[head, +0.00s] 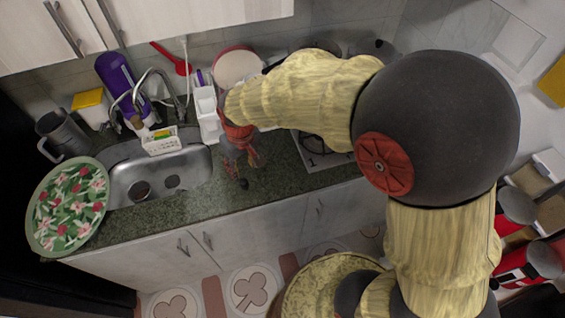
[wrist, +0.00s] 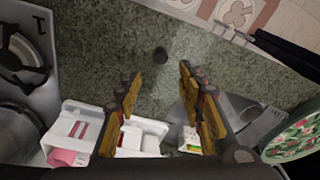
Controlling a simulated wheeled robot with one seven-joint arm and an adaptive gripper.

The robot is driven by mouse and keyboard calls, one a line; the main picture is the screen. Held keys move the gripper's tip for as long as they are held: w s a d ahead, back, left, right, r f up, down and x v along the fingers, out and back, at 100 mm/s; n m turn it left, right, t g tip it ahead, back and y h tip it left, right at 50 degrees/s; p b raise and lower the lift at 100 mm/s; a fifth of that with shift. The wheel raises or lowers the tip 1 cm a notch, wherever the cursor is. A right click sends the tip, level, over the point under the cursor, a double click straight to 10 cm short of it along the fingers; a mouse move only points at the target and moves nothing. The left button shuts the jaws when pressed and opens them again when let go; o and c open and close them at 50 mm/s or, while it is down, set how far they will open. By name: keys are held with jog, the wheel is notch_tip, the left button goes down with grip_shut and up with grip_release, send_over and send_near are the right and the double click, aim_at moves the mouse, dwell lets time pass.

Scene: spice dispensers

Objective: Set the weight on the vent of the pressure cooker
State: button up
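The weight, a small dark cylinder (head: 244,183), stands on the green-grey counter near its front edge. It also shows in the wrist view (wrist: 160,55), just beyond my fingertips and between their lines. My gripper (head: 245,169) is above the counter, close to the weight. In the wrist view my gripper (wrist: 158,73) has its two fingers apart with nothing between them. A rounded metal form (wrist: 14,130) at the lower left of the wrist view may be the pressure cooker; I cannot tell. Its vent is not visible. My arm hides much of the stove area in the head view.
A sink (head: 165,175) lies left of my gripper, with a floral plate (head: 68,207) beyond it. A stove (head: 322,152) is to the right, partly behind my arm. White containers (head: 207,112) stand behind my gripper. The counter around the weight is clear.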

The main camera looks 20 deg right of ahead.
jog(key=s+d+r+m+t, duration=0.1)
jog(key=s+d+r, duration=0.25)
jog(key=r, duration=0.25)
jog(key=s+d+r+m+t, duration=0.1)
jog(key=s+d+r, duration=0.25)
jog(key=r, duration=0.25)
jog(key=s+d+r+m+t, duration=0.1)
jog(key=s+d+r, duration=0.2)
jog(key=s, duration=0.2)
jog(key=s+d+r+m, duration=0.1)
jog(key=s+d+r, duration=0.2)
jog(key=s, duration=0.3)
jog(key=shift+s+d+r+t+h, duration=0.15)
jog(key=shift+d+r+t+h, duration=0.15)
jog(key=shift+r+t, duration=0.15)
jog(key=shift+f, duration=0.1)
